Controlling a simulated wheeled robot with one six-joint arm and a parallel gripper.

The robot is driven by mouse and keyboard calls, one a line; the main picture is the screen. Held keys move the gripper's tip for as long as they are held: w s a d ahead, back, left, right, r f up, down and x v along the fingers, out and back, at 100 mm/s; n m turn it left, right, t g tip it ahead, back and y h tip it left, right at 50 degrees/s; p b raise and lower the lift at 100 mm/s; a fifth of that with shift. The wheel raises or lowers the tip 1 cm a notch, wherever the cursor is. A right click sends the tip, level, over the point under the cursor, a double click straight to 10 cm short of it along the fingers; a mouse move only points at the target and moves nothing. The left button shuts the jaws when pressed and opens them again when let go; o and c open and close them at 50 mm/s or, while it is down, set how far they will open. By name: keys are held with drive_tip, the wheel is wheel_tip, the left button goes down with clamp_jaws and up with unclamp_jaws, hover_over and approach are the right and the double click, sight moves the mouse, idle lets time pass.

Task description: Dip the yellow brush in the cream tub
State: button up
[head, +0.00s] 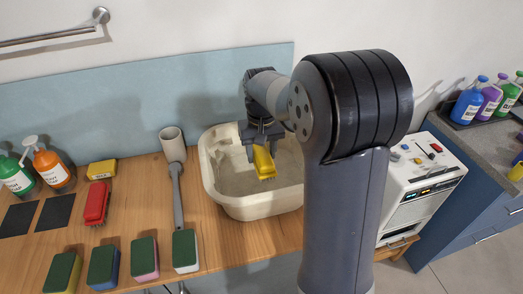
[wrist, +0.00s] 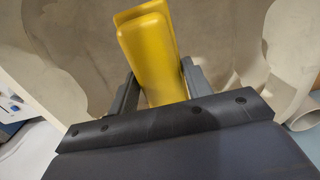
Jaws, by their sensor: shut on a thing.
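The yellow brush (head: 264,163) is held between the fingers of my gripper (head: 256,150), bristles facing down. In the head view it hangs within the outline of the cream tub (head: 255,208), near the tub's middle. In the wrist view the brush's smooth yellow back (wrist: 150,55) stands between the two dark fingers of my gripper (wrist: 158,90). The tub's inside looks greyish brown. I cannot tell whether the bristles touch what is in the tub.
A grey-handled tool (head: 177,195) lies left of the tub, below a white cup (head: 172,142). A red brush (head: 96,203), a yellow block (head: 102,169), several sponges (head: 145,258) and bottles (head: 52,168) are farther left. A white control box (head: 420,178) stands right.

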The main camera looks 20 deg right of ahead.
sight(262, 151)
drive_tip(key=shift+r, duration=0.1)
idle(0.3)
wheel_tip(262, 151, up, 10)
drive_tip(key=p, duration=0.8)
drive_tip(key=shift+f, duration=0.25)
drive_tip(key=shift+r, duration=0.1)
idle(1.8)
wheel_tip(262, 151, up, 4)
drive_tip(key=shift+f+p, duration=0.1)
drive_tip(key=shift+p, duration=0.4)
idle(0.6)
